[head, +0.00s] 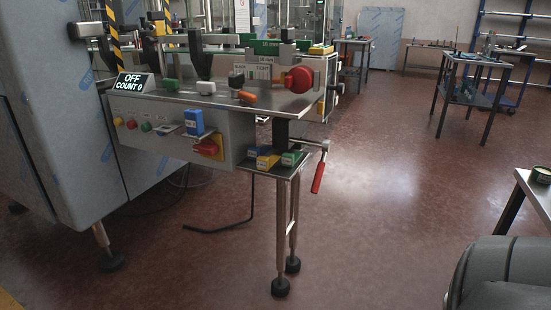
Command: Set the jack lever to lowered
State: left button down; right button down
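A lever with a red grip (318,177) hangs steeply downward from a bracket at the right side of the machine, beside the small steel shelf. A bent black bar (222,226) reaches out low above the floor below the machine's control box. I cannot tell for sure which of these is the jack lever, as no label shows. Neither of my grippers is in view.
The machine (178,141) carries a display (134,84) reading OFF, COUNT 0, a red knob (298,80) and several buttons. Its support legs (281,240) stand on the floor. A table (540,195) edges in at right. The central floor is clear.

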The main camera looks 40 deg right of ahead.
aim_at(326, 146)
jog(key=z, duration=1.65)
